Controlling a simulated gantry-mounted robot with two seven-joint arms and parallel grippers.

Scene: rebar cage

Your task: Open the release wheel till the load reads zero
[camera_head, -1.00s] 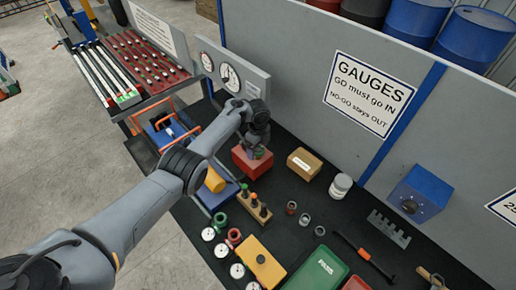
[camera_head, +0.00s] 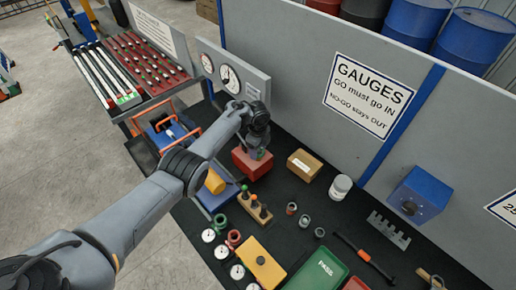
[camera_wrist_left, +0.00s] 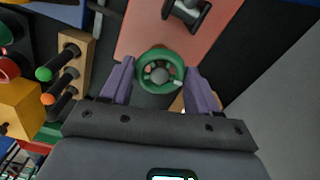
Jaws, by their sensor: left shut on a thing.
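The release wheel (camera_wrist_left: 159,72) is a green ring with a grey hub, on a red block (camera_wrist_left: 150,32). In the left wrist view the two purple fingers of my left gripper (camera_wrist_left: 158,85) stand on either side of the wheel, shut on its rim. In the head view the gripper (camera_head: 259,150) points down over the red block (camera_head: 247,167), and the wheel is mostly hidden. A grey panel with two white dials (camera_head: 229,79) stands behind; the needle readings are too small to tell. My right gripper is out of view.
A wooden stand (camera_head: 254,207) with green and orange knobbed plugs is close to the red block. A cardboard box (camera_head: 303,165) and white jar (camera_head: 340,187) stand to the right. A blue tray (camera_head: 214,193) lies left, under my arm. The grey wall is behind.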

